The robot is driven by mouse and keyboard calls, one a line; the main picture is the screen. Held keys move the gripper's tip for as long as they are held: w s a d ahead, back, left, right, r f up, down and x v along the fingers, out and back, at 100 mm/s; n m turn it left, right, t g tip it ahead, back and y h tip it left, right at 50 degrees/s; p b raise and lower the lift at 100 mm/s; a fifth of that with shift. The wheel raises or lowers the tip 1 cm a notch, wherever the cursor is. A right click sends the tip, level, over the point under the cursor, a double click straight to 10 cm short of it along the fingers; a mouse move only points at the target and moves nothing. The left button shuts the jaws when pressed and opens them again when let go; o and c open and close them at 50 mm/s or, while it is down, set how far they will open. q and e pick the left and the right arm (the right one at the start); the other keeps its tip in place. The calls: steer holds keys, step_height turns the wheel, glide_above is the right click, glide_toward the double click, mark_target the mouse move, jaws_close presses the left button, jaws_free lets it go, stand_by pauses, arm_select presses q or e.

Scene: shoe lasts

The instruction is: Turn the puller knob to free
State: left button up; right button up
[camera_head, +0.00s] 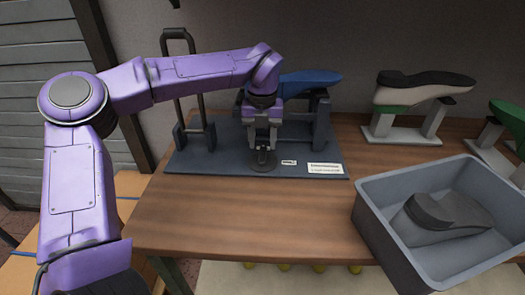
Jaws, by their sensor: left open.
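The last puller is a dark grey base plate (205,162) on the wooden bench, with uprights and a tall handle frame (178,42) at its left. A blue shoe last (311,78) lies across its right support. The dark puller knob (262,160) stands on the front part of the plate. My left gripper (262,146) points down directly above the knob, open, with its fingers around or just over the knob's top; I cannot tell whether they touch it. Two small white labels, one short (288,162) and one longer (325,168), lie right of the knob. My right gripper is not visible.
A grey bin (372,212) holding a dark shoe last (440,215) stands at the front right. A white, green and black last (420,90) rests on a stand behind it, with a green last (510,118) at the right edge. The front middle of the bench (230,215) is clear.

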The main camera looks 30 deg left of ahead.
mark_target(262, 153)
arm_select(q)
step_height(262, 153, down, 3)
steer(key=shift+f, duration=0.15)
steer(key=shift+c, duration=0.4)
jaws_close()
